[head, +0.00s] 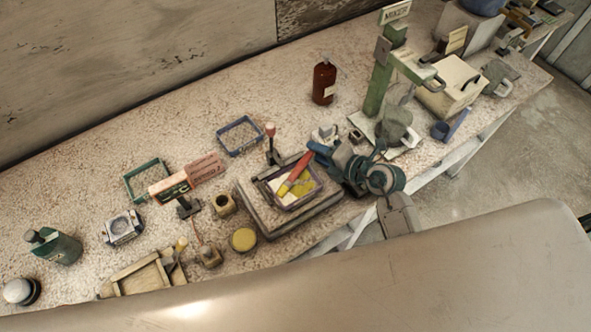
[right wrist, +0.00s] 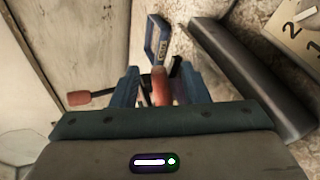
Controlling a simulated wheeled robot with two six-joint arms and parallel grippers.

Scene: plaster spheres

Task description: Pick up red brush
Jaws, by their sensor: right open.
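The red brush (head: 298,168) lies slantwise over a small dark-rimmed tray (head: 318,192) with yellow and white inside, on a grey slab. Its upper end is close to my right gripper (head: 321,153), which comes in from the right with blue fingers. In the right wrist view a red piece (right wrist: 160,88), apparently the brush's handle, shows between the two open fingers (right wrist: 158,85). I cannot tell whether either finger touches it. Its lower part is hidden by the gripper body. My left gripper is not in view.
A red-knobbed lever (head: 270,131) stands just behind the slab (head: 262,218). A blue frame (head: 239,136), a brown bottle (head: 324,83) and a green stand (head: 379,85) are farther back. A yellow round lid (head: 243,240) lies in front. The table between frame and bottle is clear.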

